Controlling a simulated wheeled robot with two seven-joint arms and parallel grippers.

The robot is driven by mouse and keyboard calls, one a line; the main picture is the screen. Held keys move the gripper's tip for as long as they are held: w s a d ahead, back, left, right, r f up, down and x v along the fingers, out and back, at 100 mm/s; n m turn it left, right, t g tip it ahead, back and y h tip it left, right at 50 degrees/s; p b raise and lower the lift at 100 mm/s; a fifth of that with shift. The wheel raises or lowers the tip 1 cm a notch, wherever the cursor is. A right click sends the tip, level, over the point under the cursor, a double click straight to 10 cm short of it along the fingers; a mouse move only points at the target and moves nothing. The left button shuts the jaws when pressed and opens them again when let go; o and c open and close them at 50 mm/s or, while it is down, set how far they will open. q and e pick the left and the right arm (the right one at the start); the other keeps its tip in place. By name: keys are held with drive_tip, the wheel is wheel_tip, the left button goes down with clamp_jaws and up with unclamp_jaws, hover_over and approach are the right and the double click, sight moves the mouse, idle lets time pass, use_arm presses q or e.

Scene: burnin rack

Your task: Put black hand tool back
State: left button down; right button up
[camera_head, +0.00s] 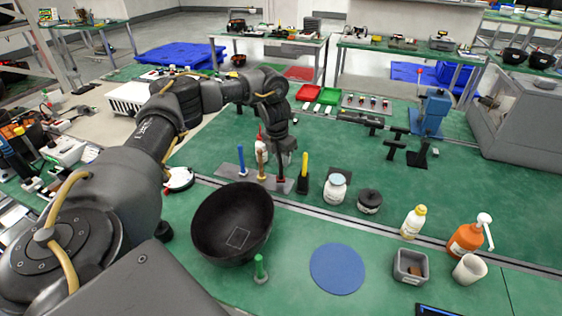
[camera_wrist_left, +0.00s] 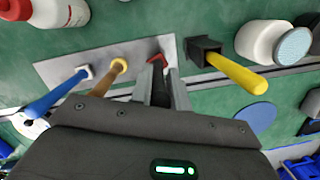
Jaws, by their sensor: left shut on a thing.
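My left gripper (camera_head: 282,150) reaches down over the right end of a grey tool plate (camera_head: 227,172). It is shut on the black hand tool (camera_head: 281,165), which stands roughly upright at a red collar (camera_head: 281,180) on the plate. In the left wrist view the fingers (camera_wrist_left: 160,90) close around the tool just in front of the red collar (camera_wrist_left: 157,60) and hide most of the tool. I cannot tell how deep its end sits. A blue-handled tool (camera_head: 241,158) and a wooden-handled tool (camera_head: 261,165) stand on the same plate. My right gripper is not in view.
A yellow-handled tool (camera_head: 304,168) stands in a black holder just right of the plate. A white bottle with a red top (camera_head: 260,148) stands behind. A black bowl (camera_head: 232,222) is in front, a white jar (camera_head: 336,187) to the right. The mat near the blue disc (camera_head: 337,269) is partly free.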

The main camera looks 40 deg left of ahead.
use_arm(q)
drive_tip(key=shift+f, duration=0.95)
drive_tip(key=c, duration=1.3)
unclamp_jaws()
drive_tip(key=shift+f, duration=0.15)
drive_tip(key=shift+c, duration=0.2)
